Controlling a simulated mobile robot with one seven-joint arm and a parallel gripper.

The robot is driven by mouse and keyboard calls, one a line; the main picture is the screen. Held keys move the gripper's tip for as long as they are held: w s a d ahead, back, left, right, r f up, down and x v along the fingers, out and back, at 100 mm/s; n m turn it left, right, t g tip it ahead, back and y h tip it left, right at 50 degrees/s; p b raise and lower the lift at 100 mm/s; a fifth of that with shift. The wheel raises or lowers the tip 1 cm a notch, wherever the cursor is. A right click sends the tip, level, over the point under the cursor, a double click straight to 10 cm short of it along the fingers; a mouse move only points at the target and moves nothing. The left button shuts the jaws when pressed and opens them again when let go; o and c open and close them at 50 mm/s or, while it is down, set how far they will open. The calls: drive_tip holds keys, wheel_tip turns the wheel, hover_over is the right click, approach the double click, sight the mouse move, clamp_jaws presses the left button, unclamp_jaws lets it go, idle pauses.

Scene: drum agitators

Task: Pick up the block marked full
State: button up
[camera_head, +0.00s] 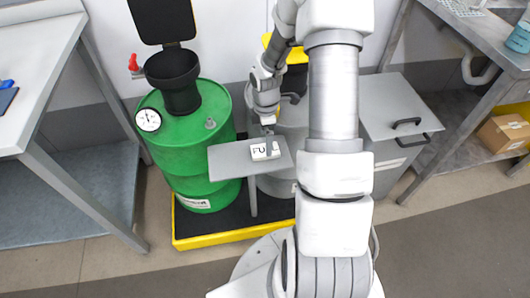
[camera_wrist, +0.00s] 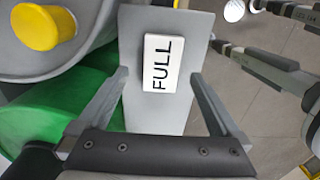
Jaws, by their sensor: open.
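A white block with FULL in black letters (camera_wrist: 163,62) lies on a grey plate (camera_wrist: 188,28), lettered face up. In the head view the block (camera_head: 262,151) sits near the middle of the plate (camera_head: 228,160), its lettering only partly readable. My gripper (camera_wrist: 160,74) is open in the wrist view, one finger to each side of the block with gaps between. Nothing is held. In the head view my gripper (camera_head: 268,127) is just behind and above the block, its fingers small and hard to make out.
The plate stands on a post in front of a green drum (camera_head: 185,155) with a black funnel (camera_head: 173,80) and a grey drum (camera_head: 275,185). A yellow-edged pallet (camera_head: 215,241) lies below. A grey cabinet (camera_head: 395,105) stands to the right, a table (camera_head: 35,75) to the left.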

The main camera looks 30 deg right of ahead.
wheel_tip(320, 180, down, 4)
drive_tip(key=shift+a+f+b, duration=0.15)
drive_tip(key=shift+f+b, duration=0.05)
drive_tip(key=shift+b, duration=0.6)
drive_tip(key=shift+r, duration=0.1)
drive_tip(key=c, duration=1.4)
